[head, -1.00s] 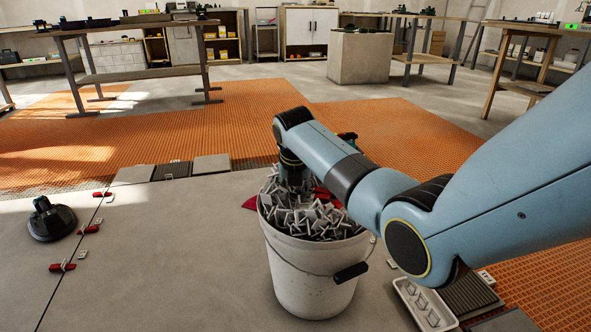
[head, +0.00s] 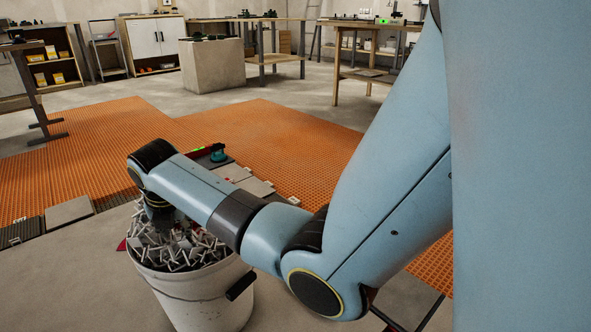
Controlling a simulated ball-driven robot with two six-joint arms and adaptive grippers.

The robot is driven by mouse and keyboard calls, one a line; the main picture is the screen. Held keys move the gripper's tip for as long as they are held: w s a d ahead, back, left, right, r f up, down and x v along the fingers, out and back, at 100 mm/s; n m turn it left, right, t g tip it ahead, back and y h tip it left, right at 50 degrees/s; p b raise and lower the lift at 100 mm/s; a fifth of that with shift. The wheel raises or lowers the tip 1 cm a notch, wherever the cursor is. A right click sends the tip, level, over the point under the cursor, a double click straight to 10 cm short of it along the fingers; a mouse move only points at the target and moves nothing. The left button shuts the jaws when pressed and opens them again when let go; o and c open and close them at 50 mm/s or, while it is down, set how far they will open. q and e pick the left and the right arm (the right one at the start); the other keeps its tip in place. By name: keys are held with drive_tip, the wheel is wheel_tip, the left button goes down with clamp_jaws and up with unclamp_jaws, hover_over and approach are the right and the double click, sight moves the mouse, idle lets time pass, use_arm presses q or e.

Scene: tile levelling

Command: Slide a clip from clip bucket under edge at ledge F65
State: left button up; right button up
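The white clip bucket (head: 205,301) stands on the grey floor at the lower left, heaped with grey clips (head: 183,248). My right arm reaches across from the right, and my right gripper (head: 160,215) points down at the back left of the heap, at or among the clips. Its fingertips are hidden by the arm and clips, so I cannot tell whether it holds one. My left gripper is out of view. I cannot pick out a ledge marked F65. A row of tile edges with small light pieces (head: 255,184) runs behind my arm.
A teal-topped tool (head: 218,153) and a red bar with a green light (head: 203,150) lie beyond the bucket. Orange matting (head: 100,160) covers the floor behind. Grey and dark tiles (head: 68,212) lie at the left. Workbenches and a grey block (head: 213,66) stand farther back.

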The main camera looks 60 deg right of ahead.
drive_tip(key=s+a+r+m+g+y, duration=0.1)
drive_tip(key=s+a+m, duration=0.2)
drive_tip(key=s+m, duration=1.3)
drive_tip(key=s+a+r+m+y, duration=0.15)
drive_tip(key=s+m, duration=0.75)
drive_tip(key=s, duration=1.3)
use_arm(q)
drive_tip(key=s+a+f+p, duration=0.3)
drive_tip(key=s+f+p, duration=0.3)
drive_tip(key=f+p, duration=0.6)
use_arm(e)
drive_tip(key=s+d+f+h+p, duration=0.1)
drive_tip(key=s+f, duration=0.2)
drive_tip(key=f, duration=0.2)
drive_tip(key=s+d+f+p, duration=0.1)
drive_tip(key=s+d+f, duration=0.15)
drive_tip(key=f, duration=0.35)
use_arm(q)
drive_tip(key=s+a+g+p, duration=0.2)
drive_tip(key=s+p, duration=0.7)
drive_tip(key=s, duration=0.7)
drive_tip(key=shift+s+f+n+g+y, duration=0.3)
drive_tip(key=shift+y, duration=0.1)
use_arm(e)
drive_tip(key=s+d+f+m+g, duration=0.1)
drive_tip(key=s+f+g, duration=0.1)
drive_tip(key=s, duration=1.5)
drive_tip(key=shift+f+g, duration=0.2)
drive_tip(key=shift+g, duration=0.1)
